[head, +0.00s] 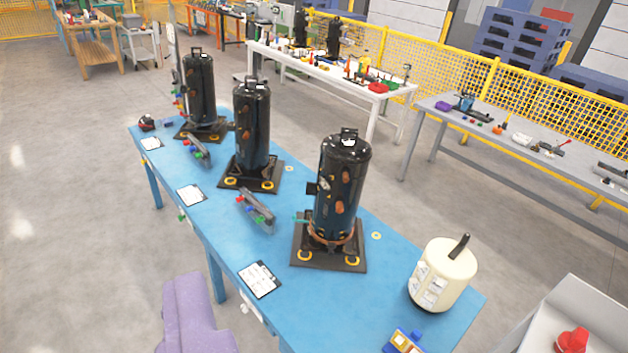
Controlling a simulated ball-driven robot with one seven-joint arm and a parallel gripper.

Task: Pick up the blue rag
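I cannot make out a blue rag for certain. A small blue item (168,123) lies at the far left end of the blue table (225,232), too small to identify. A blue and yellow object (404,342) at the near edge of the table is partly cut off by the picture's bottom edge and looks boxy, not like cloth. My gripper is not in view.
Three black compressors (341,188) stand on dark base plates along the table. A cream canister (442,275) stands at the near right. Clipboards (259,279) lie on the left side. A lavender shape (192,315) at bottom left is unclear. Open floor (70,215) lies left.

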